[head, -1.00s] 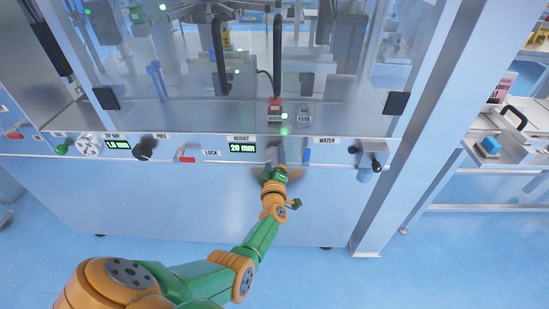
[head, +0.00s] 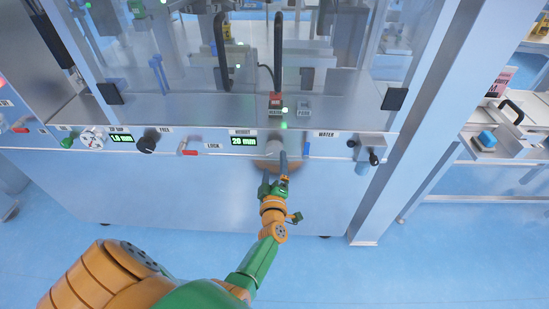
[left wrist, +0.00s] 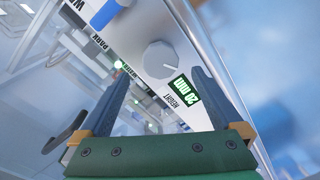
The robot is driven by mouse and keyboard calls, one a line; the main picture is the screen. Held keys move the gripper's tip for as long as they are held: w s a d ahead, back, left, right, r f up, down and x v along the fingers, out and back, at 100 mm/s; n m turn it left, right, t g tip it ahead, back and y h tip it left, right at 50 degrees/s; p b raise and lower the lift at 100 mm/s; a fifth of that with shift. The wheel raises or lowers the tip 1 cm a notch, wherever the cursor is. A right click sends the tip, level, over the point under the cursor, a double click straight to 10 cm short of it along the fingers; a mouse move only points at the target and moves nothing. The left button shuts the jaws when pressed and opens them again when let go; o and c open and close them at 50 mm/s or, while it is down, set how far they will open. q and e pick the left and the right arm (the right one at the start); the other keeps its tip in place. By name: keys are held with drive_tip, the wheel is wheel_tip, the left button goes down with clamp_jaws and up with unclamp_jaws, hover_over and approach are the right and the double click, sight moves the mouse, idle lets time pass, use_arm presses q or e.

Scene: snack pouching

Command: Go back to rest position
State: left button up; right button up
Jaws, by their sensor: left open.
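My left gripper (head: 277,168) is in front of the machine's front panel, just below the height display (head: 243,141), which reads 20 mm. In the left wrist view its two dark fingers (left wrist: 150,90) are spread apart with nothing between them. A round grey knob (left wrist: 160,59) lies beyond the fingertips, apart from them. The height display also shows there (left wrist: 187,93). In the head view the gripper partly covers the knob. My right gripper is not in view.
The machine has a clear guard with two dark handles (head: 279,55). Its panel carries a black knob (head: 146,145), a red lock lever (head: 188,152) and a water valve (head: 372,152). A side table (head: 508,118) with a blue block (head: 487,139) stands at right. The floor in front is clear.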

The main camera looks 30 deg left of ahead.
use_arm(q)
drive_tip(key=shift+w+f, duration=0.1)
drive_tip(key=s+d+f+m+g+h, duration=0.2)
drive_tip(key=s+d+f+m+h, duration=0.3)
drive_tip(key=f, duration=0.5)
drive_tip(key=s+d+f+m+g+h, duration=0.2)
drive_tip(key=s+d+f+m+h, duration=0.2)
drive_tip(key=s+d+f+m, duration=0.45)
drive_tip(key=s+a+f+m+g, duration=0.1)
drive_tip(key=s+f+m+g, duration=0.2)
drive_tip(key=s, duration=1)
drive_tip(key=s+a+f+m+g, duration=0.2)
drive_tip(key=s+f+m+g, duration=0.2)
drive_tip(key=s+f, duration=0.5)
drive_tip(key=s+g, duration=0.2)
drive_tip(key=s, duration=0.2)
drive_tip(key=shift+s+a+f+g, duration=0.15)
drive_tip(key=shift+a+f+g, duration=0.05)
drive_tip(key=shift+f+g, duration=0.1)
